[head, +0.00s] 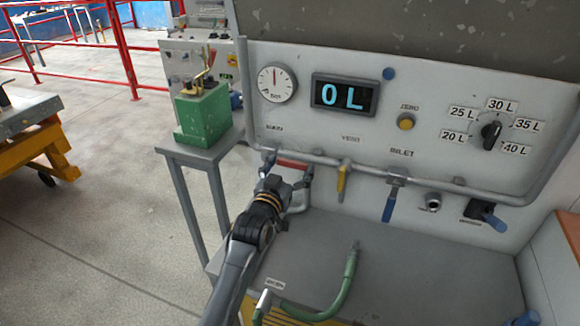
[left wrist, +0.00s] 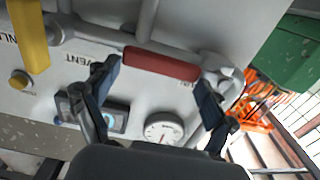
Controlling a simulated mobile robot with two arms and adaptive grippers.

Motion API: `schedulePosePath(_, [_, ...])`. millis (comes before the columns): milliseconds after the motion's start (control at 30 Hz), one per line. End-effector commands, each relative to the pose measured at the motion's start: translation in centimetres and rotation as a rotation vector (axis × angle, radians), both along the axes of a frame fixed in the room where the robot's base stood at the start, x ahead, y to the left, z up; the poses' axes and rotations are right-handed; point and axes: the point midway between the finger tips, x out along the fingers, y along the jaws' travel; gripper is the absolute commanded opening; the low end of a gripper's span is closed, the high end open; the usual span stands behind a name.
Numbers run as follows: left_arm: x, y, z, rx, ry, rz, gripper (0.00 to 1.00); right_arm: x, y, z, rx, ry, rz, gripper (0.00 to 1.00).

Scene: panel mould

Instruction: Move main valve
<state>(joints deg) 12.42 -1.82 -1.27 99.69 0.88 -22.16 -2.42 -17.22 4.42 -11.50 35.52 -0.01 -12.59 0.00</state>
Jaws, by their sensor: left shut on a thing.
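The main valve has a red handle (head: 292,163) that lies nearly level on the pipe at the left of the panel, by a small label. My left gripper (head: 287,172) is at this handle in the head view and partly covers it. In the left wrist view the red handle (left wrist: 162,64) lies lengthwise between the two dark blue fingers of my left gripper (left wrist: 158,88), one finger near each end. The gripper is shut on the handle. Finger contact is hard to see. My right gripper is not in view.
A yellow vent handle (head: 342,183) and a blue inlet handle (head: 389,207) hang to the right. The display (head: 344,95) reads 0 L. A green box (head: 203,112) stands on a grey stand at left. A green hose (head: 335,290) lies on the bench.

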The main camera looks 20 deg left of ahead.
Motion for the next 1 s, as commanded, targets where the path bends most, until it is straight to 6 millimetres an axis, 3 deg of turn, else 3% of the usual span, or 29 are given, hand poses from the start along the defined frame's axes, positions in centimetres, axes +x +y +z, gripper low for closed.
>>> schedulePosePath(367, [0.0, -0.1, -1.2, 0.148, -0.004, -0.001, 0.28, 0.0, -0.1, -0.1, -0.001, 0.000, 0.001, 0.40])
schedulePosePath(1000, [0.1, 1.4, -5.7, 0.742, -0.026, 0.000, 0.28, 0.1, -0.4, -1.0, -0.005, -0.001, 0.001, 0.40])
